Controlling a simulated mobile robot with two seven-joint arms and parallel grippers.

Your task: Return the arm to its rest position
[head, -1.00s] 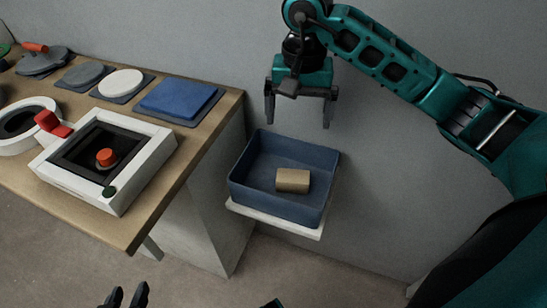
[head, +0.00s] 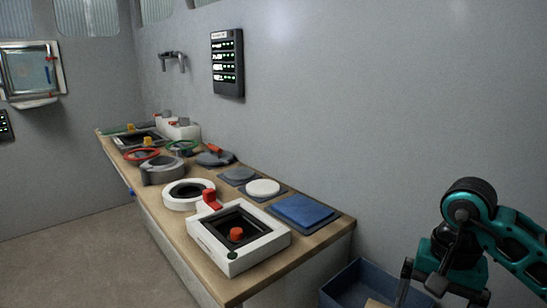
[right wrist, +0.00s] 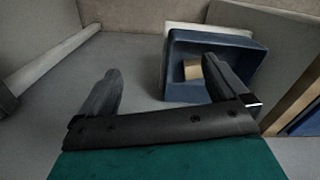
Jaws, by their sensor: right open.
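My right gripper (right wrist: 162,88) is open and empty in the right wrist view, its two dark fingers spread apart. In the head view my right gripper (head: 432,290) is at the lower right, above and beside the blue bin (head: 345,281). The blue bin also shows in the right wrist view (right wrist: 192,92), beyond the fingers. A tan block (right wrist: 192,69) lies inside the bin, apart from the gripper. In the head view only a sliver of the block shows at the bottom edge. My left gripper is out of view.
A wooden workbench (head: 293,262) runs along the wall. It carries a white square hatch frame (head: 270,246) with a red knob, a white ring (head: 170,203), a blue pad (head: 305,211) and round discs. A black panel (head: 227,63) hangs on the wall. The wall area at right is clear.

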